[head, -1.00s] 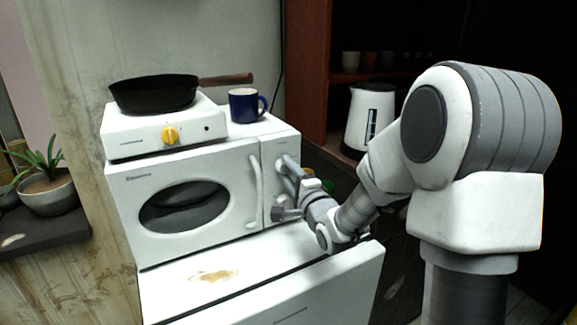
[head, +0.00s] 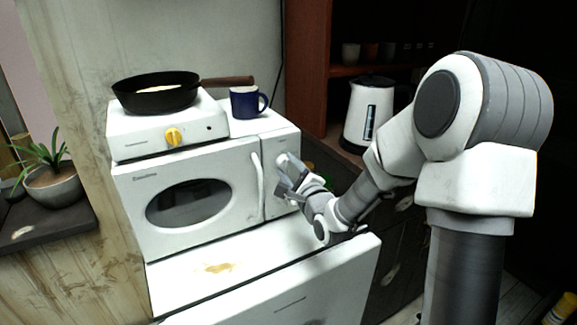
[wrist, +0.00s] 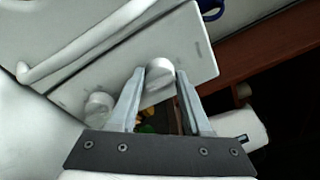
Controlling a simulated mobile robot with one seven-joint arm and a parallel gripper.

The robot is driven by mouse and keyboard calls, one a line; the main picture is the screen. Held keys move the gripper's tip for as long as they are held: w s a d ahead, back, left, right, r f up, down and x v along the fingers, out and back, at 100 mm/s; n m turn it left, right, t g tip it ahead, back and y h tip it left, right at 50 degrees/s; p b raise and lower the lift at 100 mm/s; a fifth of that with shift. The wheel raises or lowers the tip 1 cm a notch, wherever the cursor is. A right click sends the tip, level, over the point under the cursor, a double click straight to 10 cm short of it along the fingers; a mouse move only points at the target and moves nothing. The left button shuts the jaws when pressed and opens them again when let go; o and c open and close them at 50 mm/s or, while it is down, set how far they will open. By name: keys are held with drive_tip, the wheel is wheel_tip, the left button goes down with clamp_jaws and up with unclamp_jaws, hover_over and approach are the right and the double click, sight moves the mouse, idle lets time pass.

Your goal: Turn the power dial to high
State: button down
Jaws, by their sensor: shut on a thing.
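The white microwave (head: 150,180) stands on a white cabinet, with its control panel at the right of its door. Two round white dials show in the wrist view: an upper dial (wrist: 159,73) nearer the mug end, and a lower dial (wrist: 98,105). My gripper (wrist: 162,78) has one finger on each side of the upper dial and is shut on it. In the head view my gripper (head: 285,175) is at the panel and mostly hides the dials. The dial markings are too small to read, so I cannot tell its setting.
A hot plate (head: 140,140) with a yellow knob and a black pan (head: 155,100) sits on the microwave, beside a blue mug (head: 245,103). The door handle (head: 257,178) is close left of my gripper. A white kettle (head: 368,115) stands behind my arm.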

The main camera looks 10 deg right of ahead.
idle(0.3)
drive_tip(key=shift+c, duration=1.8)
unclamp_jaws()
drive_tip(key=shift+s, duration=0.1)
